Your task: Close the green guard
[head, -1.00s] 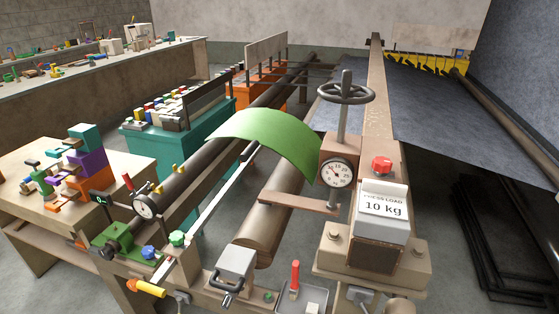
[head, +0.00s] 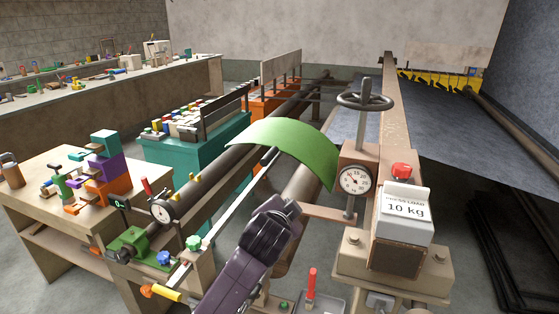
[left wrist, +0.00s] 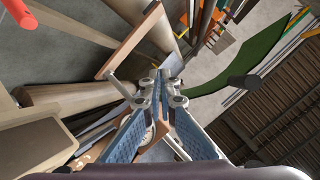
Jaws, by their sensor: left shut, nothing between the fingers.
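The green guard (head: 290,142) is a curved sheet arching above the rollers, left of the brown gauge block. A short dark rod (head: 269,157) shows under its near edge. In the left wrist view the guard (left wrist: 252,68) is a dark green curved strip at upper right, with a dark round-ended rod (left wrist: 246,82) at its lower end. My left gripper (head: 268,228) is in front of and below the guard, over the near roller. Its fingertips (left wrist: 161,76) are together, empty and apart from the guard; the head view hides them. My right gripper is not in view.
A gauge block with a handwheel (head: 365,101) and a 10 kg press load (head: 405,209) stand close to the guard's right. A long roller (head: 225,170) and a dial (head: 161,211) lie to the left. A red-handled tool (head: 312,283) is in front.

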